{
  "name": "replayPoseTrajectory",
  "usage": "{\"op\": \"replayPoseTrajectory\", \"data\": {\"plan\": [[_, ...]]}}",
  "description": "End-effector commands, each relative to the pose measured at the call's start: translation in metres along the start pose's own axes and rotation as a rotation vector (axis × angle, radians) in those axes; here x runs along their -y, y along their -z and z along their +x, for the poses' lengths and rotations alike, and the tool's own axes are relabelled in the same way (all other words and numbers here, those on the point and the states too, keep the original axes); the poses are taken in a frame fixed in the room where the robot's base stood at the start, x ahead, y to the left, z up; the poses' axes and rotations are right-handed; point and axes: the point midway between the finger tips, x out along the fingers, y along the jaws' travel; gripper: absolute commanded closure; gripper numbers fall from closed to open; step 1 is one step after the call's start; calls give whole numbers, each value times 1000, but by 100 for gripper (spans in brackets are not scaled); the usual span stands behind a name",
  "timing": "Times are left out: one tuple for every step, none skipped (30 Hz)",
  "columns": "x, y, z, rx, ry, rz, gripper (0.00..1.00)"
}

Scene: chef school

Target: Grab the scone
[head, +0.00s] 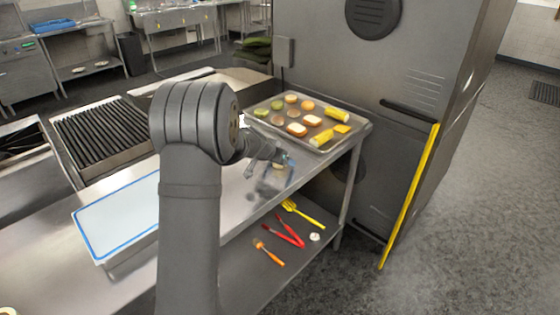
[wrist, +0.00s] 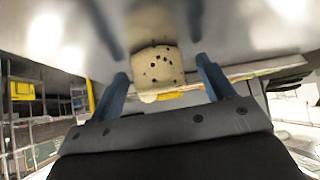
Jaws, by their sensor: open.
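The scone (wrist: 157,68) shows in the wrist view as a pale, round-sided piece dotted with dark spots. It stands on the shiny metal surface between the two blue fingers of my gripper (wrist: 162,72). The fingers are open, with a visible gap on each side of the scone. In the head view my gripper (head: 282,164) is low over the steel counter, in front of the tray. The scone is small and mostly hidden by the gripper there.
A metal tray (head: 367,125) with several baked and yellow items lies behind my gripper. A white board with a blue edge (head: 120,218) lies at the left. Utensils, including red tongs (head: 290,232), lie on the lower shelf. A tall grey oven (head: 350,70) stands behind.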

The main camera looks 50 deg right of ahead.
Motion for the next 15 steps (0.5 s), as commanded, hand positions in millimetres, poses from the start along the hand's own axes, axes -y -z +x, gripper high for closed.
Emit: {"op": "replayPoseTrajectory", "data": {"plan": [[0, 0, 0, 0, 0, 0, 25], [0, 0, 0, 0, 0, 0, 31], [0, 0, 0, 0, 0, 0, 39], [0, 0, 0, 0, 0, 0, 45], [0, 0, 0, 0, 0, 0, 51], [0, 0, 0, 0, 0, 0, 59], [0, 0, 0, 0, 0, 0, 65], [0, 0, 0, 0, 0, 0, 71], [0, 0, 0, 0, 0, 0, 74], [0, 0, 0, 0, 0, 0, 74], [0, 0, 0, 0, 0, 0, 74], [0, 0, 0, 0, 0, 0, 74], [0, 0, 0, 0, 0, 0, 74], [0, 0, 0, 0, 0, 0, 74], [0, 0, -1, 0, 0, 0, 74]]}}
